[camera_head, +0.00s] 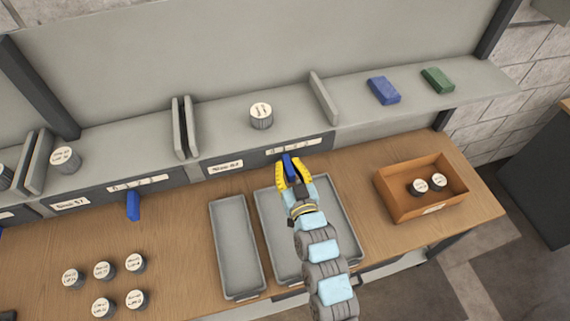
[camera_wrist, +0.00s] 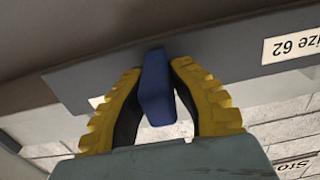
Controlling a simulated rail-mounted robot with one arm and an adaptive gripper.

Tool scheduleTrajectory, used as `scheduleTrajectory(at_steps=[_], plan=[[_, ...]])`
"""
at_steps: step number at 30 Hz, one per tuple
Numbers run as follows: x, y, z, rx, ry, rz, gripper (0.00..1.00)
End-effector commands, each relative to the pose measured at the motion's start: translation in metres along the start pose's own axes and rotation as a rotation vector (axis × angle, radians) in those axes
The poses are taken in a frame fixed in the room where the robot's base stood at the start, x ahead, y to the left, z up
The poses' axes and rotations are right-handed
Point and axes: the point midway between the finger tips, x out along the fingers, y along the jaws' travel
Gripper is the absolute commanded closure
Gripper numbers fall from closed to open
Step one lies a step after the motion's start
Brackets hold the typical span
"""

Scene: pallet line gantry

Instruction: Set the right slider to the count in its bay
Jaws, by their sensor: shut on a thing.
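My gripper (camera_head: 288,172) has yellow fingers closed around the blue right slider (camera_head: 288,162) on the front edge of the shelf. In the wrist view, the slider (camera_wrist: 156,90) stands between the two fingers (camera_wrist: 158,105). The right bay's number strip (camera_head: 293,147) is just above it; the numbers are too small to read, and the slider sits left of the strip's middle. The right bay, labelled Size 62 (camera_head: 225,167), holds one round can (camera_head: 261,115) with a pale top. Another blue slider (camera_head: 132,206) hangs under the bay to the left.
Dividers (camera_head: 323,97) bound the right bay. Blue (camera_head: 383,90) and green (camera_head: 438,80) blocks lie on the shelf to the right. On the table are a narrow grey tray (camera_head: 237,245), a wider grey tray (camera_head: 347,235), a wooden box (camera_head: 400,208) with two cans, and several cans (camera_head: 104,270) at left.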

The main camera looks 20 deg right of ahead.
Motion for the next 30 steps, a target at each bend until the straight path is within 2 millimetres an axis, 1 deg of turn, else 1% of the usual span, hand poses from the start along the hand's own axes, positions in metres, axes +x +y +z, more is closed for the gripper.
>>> scheduleTrajectory(at_steps=[1,2,3,4,13,17,23,30], plan=[[0.000,0.000,0.003,0.000,-0.005,0.000,0.76],[0.000,0.000,0.003,0.000,-0.005,0.000,0.68],[0.000,0.000,0.003,0.000,-0.005,0.000,0.56],[0.000,0.000,0.002,0.000,-0.005,0.000,0.50],[0.000,0.000,0.001,0.000,-0.002,0.000,0.50],[-0.005,0.000,0.002,-0.001,-0.003,0.000,0.50],[-0.026,0.000,0.002,-0.001,-0.004,0.000,0.50],[-0.059,0.001,0.002,-0.002,-0.005,0.002,0.50]])
